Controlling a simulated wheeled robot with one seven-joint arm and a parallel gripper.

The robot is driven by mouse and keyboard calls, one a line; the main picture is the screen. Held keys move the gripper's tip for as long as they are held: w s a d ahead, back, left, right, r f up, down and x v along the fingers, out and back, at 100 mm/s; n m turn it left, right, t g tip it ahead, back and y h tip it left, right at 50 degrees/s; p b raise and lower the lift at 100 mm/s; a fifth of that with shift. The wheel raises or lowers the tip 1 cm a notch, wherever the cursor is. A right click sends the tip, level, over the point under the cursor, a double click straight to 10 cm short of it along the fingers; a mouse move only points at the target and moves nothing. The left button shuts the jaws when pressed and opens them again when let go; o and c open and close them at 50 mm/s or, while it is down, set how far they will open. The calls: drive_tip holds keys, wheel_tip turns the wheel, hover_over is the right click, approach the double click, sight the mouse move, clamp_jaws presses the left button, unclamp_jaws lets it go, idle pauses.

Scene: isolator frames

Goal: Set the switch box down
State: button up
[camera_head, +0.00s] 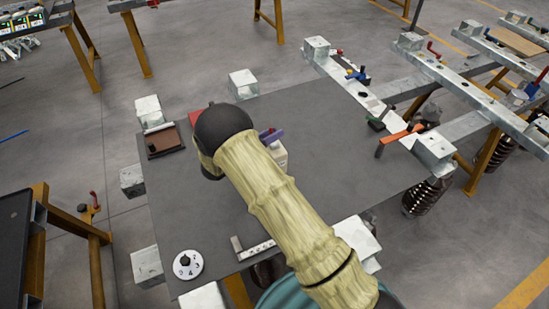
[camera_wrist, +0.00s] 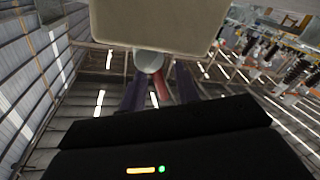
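A cream box, which I take as the switch box (camera_wrist: 160,20), fills the top of the wrist view, with a round grey knob (camera_wrist: 148,62) on its near side. The purple fingers of my gripper (camera_wrist: 158,80) reach up to the box around the knob and appear shut on it; the exact contact is hard to see. In the head view the box (camera_head: 280,158) shows partly beside my sleeved forearm, over the dark table (camera_head: 330,175), with a purple finger (camera_head: 271,135) at it. My arm hides the rest. I cannot tell its height above the tabletop.
A white numbered dial (camera_head: 188,265) sits at the table's near left corner. A metal strip (camera_head: 253,248) lies near the front. Metal beams with tools (camera_head: 375,110) border the right. Bare tabletop shows left of my arm.

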clamp_jaws()
idle(1.5)
